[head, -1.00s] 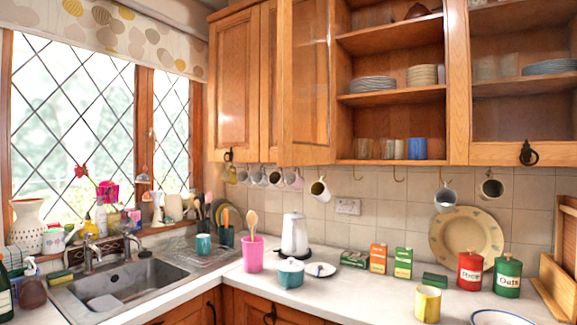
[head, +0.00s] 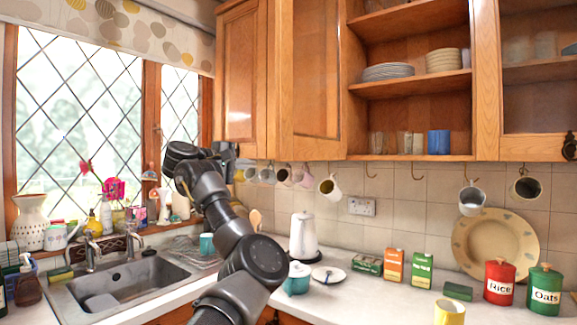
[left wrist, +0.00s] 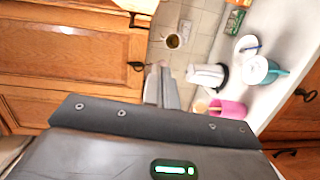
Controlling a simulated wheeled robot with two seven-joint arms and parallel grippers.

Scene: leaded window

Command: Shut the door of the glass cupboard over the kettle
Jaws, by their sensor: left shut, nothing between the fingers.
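The glass cupboard (head: 410,84) over the kettle stands open, with plates, glasses and a blue mug on its shelves. Its door (head: 312,70) is swung out to the left and seen at a slant. The white kettle (head: 303,236) stands on the worktop below. My left gripper (head: 232,158) is shut and empty, under the lower edge of the wooden cupboard left of the open door. In the left wrist view its fingers (left wrist: 161,84) point past wooden door panels (left wrist: 75,50) with a black handle (left wrist: 136,66) close by. My right gripper is out of view.
Mugs hang on hooks under the cupboards, including a white one (head: 331,187) near the open door. Another glazed door (head: 540,80) is at the right. The sink (head: 120,280) and window are at the left. Boxes (head: 394,266) and tins (head: 499,281) stand on the worktop.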

